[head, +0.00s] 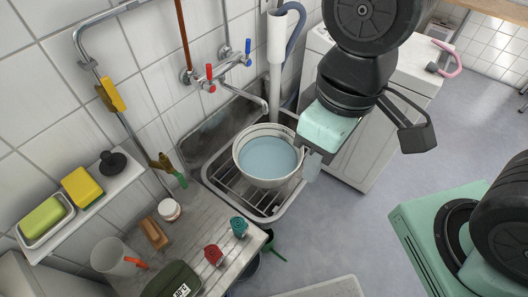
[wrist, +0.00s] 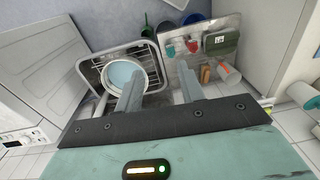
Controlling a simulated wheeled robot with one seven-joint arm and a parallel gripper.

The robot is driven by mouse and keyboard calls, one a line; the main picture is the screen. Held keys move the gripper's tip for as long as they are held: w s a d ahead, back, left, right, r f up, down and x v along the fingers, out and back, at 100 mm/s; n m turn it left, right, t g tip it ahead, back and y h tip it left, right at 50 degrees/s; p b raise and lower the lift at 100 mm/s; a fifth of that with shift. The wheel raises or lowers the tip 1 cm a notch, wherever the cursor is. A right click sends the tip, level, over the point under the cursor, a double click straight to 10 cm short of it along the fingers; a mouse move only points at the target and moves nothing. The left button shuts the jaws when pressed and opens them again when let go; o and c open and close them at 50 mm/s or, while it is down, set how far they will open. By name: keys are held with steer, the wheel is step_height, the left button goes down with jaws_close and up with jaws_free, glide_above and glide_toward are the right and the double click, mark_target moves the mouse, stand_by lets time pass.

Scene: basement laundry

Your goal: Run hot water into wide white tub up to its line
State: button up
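The wide white tub (head: 268,140) stands on the rack in the sink (head: 215,178) and holds pale blue water (head: 268,158). It also shows in the wrist view (wrist: 107,91). I cannot make out its line. The mixer tap's spout (head: 255,100) ends above the tub's back rim; I see no stream from it. The tap has a red handle (head: 209,72) and a blue handle (head: 248,46). My gripper (head: 309,165) is by the tub's right rim in the head view. In the wrist view its fingers (wrist: 160,78) are apart with nothing between them.
A draining board (head: 200,225) left of the sink carries a white jar (head: 169,209), a brush (head: 154,233), a white mug (head: 113,257), a red item (head: 213,254) and a teal item (head: 239,227). A white washing machine (head: 358,150) stands right of the sink.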

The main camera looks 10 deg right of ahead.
steer(key=shift+f, duration=0.1)
steer(key=shift+c, duration=0.6)
steer(key=m+t+y+b, duration=0.2)
steer(key=t+y+b, duration=0.6)
steer(key=t, duration=0.8)
glide_toward(211, 69)
steer(key=shift+p+x, duration=2.4)
steer(key=shift+x, duration=3)
